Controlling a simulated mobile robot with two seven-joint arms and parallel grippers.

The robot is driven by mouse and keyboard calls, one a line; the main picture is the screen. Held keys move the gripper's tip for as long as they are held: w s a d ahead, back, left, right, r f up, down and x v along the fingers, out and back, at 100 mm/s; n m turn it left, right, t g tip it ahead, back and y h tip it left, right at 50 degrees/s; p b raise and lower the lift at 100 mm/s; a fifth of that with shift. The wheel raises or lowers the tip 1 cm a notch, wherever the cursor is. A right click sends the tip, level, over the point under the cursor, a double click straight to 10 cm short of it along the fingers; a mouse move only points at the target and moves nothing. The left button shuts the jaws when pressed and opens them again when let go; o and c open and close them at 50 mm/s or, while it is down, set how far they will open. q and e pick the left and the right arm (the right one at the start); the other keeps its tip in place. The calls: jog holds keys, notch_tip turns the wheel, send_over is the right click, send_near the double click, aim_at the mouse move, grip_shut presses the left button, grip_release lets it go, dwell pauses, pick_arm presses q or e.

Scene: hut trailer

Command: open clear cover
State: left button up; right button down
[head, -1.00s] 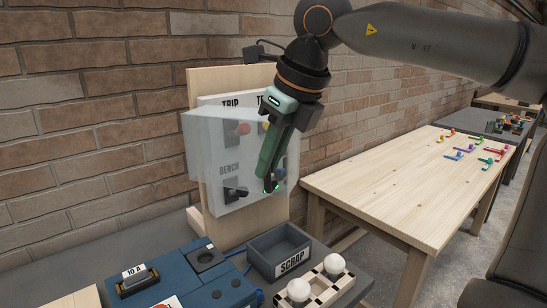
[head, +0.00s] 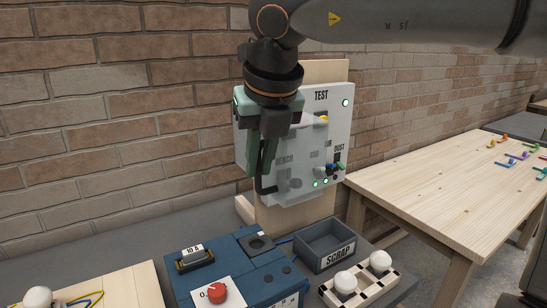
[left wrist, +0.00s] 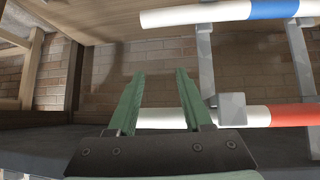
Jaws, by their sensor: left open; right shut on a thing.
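The clear cover (head: 293,178) is a see-through sheet in front of the left part of the white switch panel (head: 336,110). The panel's right part, with the TEST and DUST labels, shows uncovered. My right gripper (head: 264,180) is in front of the panel's left side, pointing down and shut on the cover. My fingers and wrist hide the panel's upper left and the exact grip. My left gripper (left wrist: 162,82) shows only in the left wrist view, with its green fingers apart and nothing between them.
Below the panel are a blue box (head: 228,262) with a red knob, a grey SCRAP tray (head: 318,259) and a rack with white bulbs (head: 362,286). A wooden table (head: 420,180) stands at the right. Striped rails (left wrist: 225,12) lie near my left gripper.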

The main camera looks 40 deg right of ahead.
jog(key=shift+w+r, duration=0.25)
jog(key=shift+w, duration=0.05)
jog(key=c, duration=0.9)
grip_release()
jog(key=shift+s+r, duration=0.2)
jog(key=shift+r, duration=0.35)
jog(key=v, duration=0.3)
jog(key=p+v, duration=0.1)
jog(key=v, duration=0.7)
jog(key=shift+s+a, duration=0.2)
jog(key=shift+s, duration=0.2)
jog(key=shift+f, duration=0.1)
